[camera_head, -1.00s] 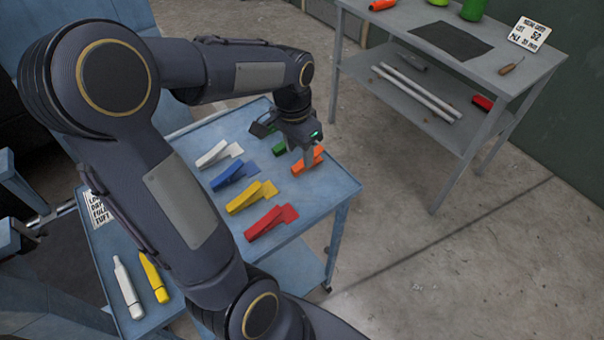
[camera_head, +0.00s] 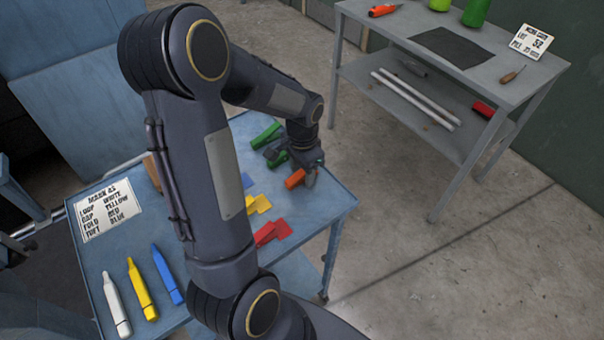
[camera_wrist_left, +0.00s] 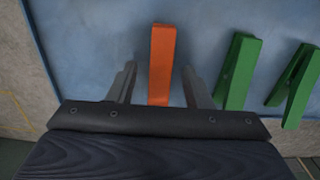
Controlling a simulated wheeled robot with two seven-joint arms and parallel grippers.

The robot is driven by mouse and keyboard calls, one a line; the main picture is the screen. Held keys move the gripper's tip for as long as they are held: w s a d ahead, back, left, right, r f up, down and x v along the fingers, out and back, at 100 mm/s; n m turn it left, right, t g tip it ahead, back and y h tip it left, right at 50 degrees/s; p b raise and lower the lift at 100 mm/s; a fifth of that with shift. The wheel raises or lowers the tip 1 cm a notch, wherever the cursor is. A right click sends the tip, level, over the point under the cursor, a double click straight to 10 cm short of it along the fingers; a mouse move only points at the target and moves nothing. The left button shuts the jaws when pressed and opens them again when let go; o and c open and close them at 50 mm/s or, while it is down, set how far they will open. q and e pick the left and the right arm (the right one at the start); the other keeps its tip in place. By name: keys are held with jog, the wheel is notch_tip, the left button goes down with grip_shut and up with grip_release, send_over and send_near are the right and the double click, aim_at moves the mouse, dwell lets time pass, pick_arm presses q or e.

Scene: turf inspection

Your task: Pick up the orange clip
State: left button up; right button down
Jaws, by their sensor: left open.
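The orange clip (camera_head: 294,179) lies on the blue tabletop of the cart near its far right side. In the left wrist view the orange clip (camera_wrist_left: 161,62) is long and narrow, and its near end sits between my two fingers. My left gripper (camera_head: 306,176) is over the clip, with its jaws open. In the left wrist view the fingers of my left gripper (camera_wrist_left: 160,85) stand apart on either side of the clip, with a gap on each side. My right gripper is not in view.
Two green clips (camera_wrist_left: 237,72) (camera_wrist_left: 296,85) lie right of the orange one. Red (camera_head: 268,232) and yellow (camera_head: 258,204) clips are partly hidden by my arm. Markers (camera_head: 140,290) and a sign (camera_head: 108,210) lie on the cart (camera_head: 330,205). A grey workbench (camera_head: 480,70) stands behind.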

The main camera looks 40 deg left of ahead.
pick_arm(q)
jog(key=shift+c, duration=0.3)
jog(key=c, duration=0.8)
